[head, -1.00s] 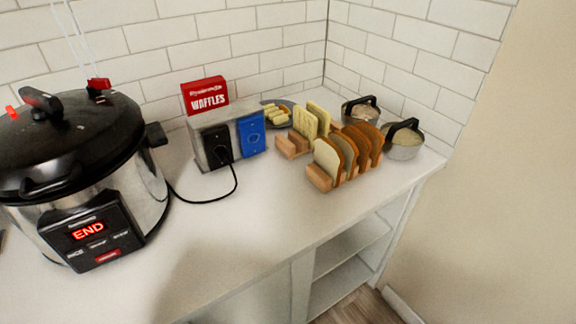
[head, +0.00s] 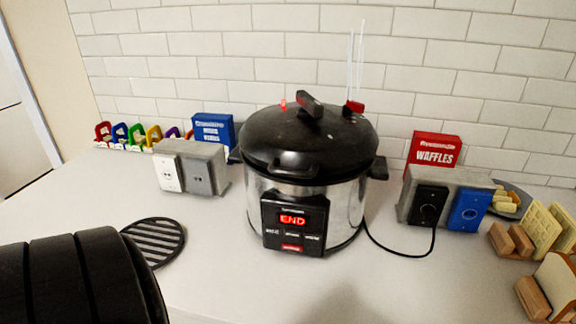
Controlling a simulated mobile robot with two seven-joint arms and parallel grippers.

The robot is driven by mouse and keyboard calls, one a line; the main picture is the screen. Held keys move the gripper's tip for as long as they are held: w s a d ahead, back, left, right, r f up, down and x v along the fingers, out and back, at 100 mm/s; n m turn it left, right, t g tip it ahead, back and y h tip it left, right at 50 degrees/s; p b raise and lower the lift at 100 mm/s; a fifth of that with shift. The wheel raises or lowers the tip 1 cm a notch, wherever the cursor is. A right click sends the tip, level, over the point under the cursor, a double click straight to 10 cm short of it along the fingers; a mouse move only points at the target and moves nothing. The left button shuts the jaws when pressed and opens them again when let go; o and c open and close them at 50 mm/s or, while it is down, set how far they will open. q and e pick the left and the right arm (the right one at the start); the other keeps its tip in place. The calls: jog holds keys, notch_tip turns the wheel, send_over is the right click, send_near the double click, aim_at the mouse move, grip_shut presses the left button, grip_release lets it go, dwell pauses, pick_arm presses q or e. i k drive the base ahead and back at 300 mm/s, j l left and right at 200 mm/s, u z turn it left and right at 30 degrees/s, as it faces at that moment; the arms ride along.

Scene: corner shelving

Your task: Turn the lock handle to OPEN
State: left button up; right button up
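A large pressure cooker (head: 305,185) with a black lid (head: 308,137) and a steel body stands in the middle of the counter. A black handle (head: 310,103) sits on top of the lid and lies at a slant. A red piece (head: 354,106) sits at the lid's back right, with thin pale streaks above it. A small red pin (head: 283,104) shows at the lid's back left. The front panel display (head: 293,220) reads END in red. I cannot read any lock marking. Neither of my grippers is in view.
A black segmented cylinder fills the lower left corner, beside a round black trivet (head: 155,241). Outlet boxes stand left (head: 190,170) and right (head: 443,200) of the cooker; a black cord runs to the right one. Bread racks (head: 540,235) stand far right. The front counter (head: 215,275) is clear.

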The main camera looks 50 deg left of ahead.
aim_at(311, 108)
jog(key=u, duration=1.5)
